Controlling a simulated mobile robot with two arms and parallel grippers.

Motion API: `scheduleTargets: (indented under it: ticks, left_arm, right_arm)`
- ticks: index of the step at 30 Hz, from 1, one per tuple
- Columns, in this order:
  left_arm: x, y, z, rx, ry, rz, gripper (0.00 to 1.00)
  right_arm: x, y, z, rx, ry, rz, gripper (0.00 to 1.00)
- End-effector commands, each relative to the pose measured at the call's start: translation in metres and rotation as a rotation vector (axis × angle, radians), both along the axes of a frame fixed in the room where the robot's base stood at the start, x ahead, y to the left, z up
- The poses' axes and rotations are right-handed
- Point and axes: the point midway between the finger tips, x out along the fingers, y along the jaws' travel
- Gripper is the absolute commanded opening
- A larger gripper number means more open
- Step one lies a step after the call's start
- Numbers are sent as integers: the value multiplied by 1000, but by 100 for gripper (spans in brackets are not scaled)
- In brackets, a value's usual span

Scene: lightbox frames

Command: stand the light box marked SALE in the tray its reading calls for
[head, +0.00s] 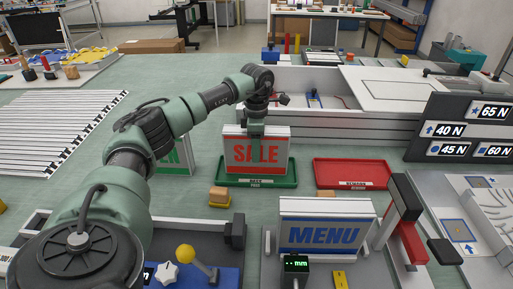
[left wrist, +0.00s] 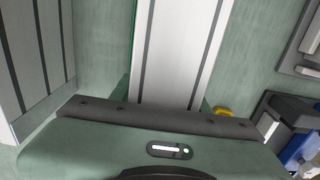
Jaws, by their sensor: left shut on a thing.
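The SALE light box (head: 238,151), white-framed with red letters, is upright over the green tray (head: 291,181). My left gripper (head: 256,128) is shut on its top from above. Its lower edge is within the tray's outline; I cannot tell whether it touches the floor. The left wrist view shows the box (left wrist: 178,55) from above, below the gripper. The red tray (head: 352,170) is empty to the right. Both trays have small labels too small to read surely. My right gripper is not in view.
A MENU light box (head: 322,236) stands in front, behind a display (head: 296,264) reading "-- mm". A green-lettered light box (head: 177,160) is partly hidden by my left arm. A dark board (head: 462,128) at right shows 65 N, 40 N, 45 N and 60 N. A yellow-orange block (head: 219,196) sits before the green tray.

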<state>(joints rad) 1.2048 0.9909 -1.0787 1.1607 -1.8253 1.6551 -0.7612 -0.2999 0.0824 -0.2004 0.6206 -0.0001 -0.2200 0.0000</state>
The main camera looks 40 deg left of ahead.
Motion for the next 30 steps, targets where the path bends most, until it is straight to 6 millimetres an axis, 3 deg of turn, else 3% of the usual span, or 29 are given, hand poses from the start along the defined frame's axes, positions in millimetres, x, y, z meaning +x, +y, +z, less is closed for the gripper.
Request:
scheduleTargets:
  ticks: [5, 6, 8, 9, 20, 23, 30]
  left_arm:
    - [1, 0, 0, -1, -2, 0, 0]
    - [0, 0, -2, -1, 1, 0, 48]
    - [0, 0, -1, 0, 0, 0, 65]
    - [0, 0, -1, 0, 0, 0, 67]
    - [0, 0, 3, 0, -1, 0, 67]
    - [1, 0, 15, 0, -3, 0, 67]
    - [2, 0, 65, 0, -6, 0, 67]
  right_arm:
    - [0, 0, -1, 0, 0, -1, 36]
    - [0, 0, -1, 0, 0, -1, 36]
    - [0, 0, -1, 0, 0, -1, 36]
    - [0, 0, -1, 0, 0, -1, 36]
    - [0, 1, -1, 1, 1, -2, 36]
    - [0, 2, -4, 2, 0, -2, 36]
    - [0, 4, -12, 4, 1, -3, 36]
